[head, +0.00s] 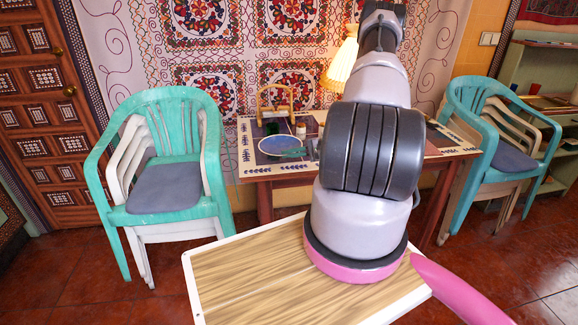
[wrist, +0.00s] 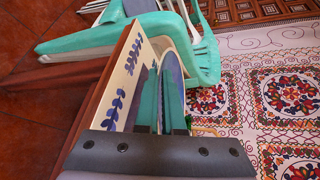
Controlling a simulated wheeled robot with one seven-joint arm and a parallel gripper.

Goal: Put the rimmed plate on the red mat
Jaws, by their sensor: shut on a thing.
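The rimmed plate (head: 281,145), with a blue-grey middle and a pale rim, is over the left part of the table in the head view. My gripper (head: 313,149) is shut on its right edge. In the wrist view the plate (wrist: 175,82) shows nearly edge-on between the teal fingers. I cannot tell whether the plate touches the table. I cannot clearly make out the red mat; my arm hides much of the tabletop.
The table (head: 245,150) has a pale, blue-patterned border. Behind the plate stand a wooden-handled holder (head: 275,101), a small white container (head: 300,130) and a lit lamp (head: 341,65). Stacked chairs flank the table at left (head: 165,190) and right (head: 500,150).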

